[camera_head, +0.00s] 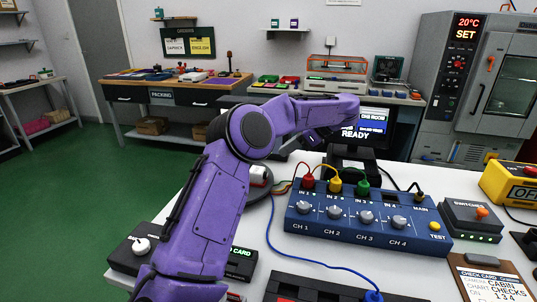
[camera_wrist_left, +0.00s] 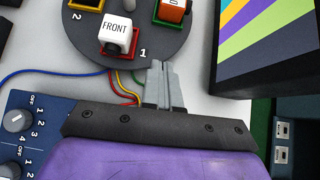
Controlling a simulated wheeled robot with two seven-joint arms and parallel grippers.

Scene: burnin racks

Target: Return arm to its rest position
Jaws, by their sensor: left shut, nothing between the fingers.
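My left arm (camera_head: 215,195) is purple and reaches in from the lower left of the head view, bending at a round elbow and running right above the table. In the wrist view my left gripper (camera_wrist_left: 163,68) is shut and empty, its grey fingers together. The fingertips are beside the rim of a dark round plate (camera_wrist_left: 150,45), right of a white cube marked FRONT (camera_wrist_left: 115,33) at spot 1. In the head view the arm hides much of the plate. My right gripper is not in view.
A blue channel box (camera_head: 350,222) with coloured plugs and cables stands right of the arm. A monitor reading READY (camera_head: 368,130) is behind it. A switch box (camera_head: 470,220), yellow box (camera_head: 510,185) and clipboard (camera_head: 493,280) lie at the right. A dark knob box (camera_head: 135,250) is at the left.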

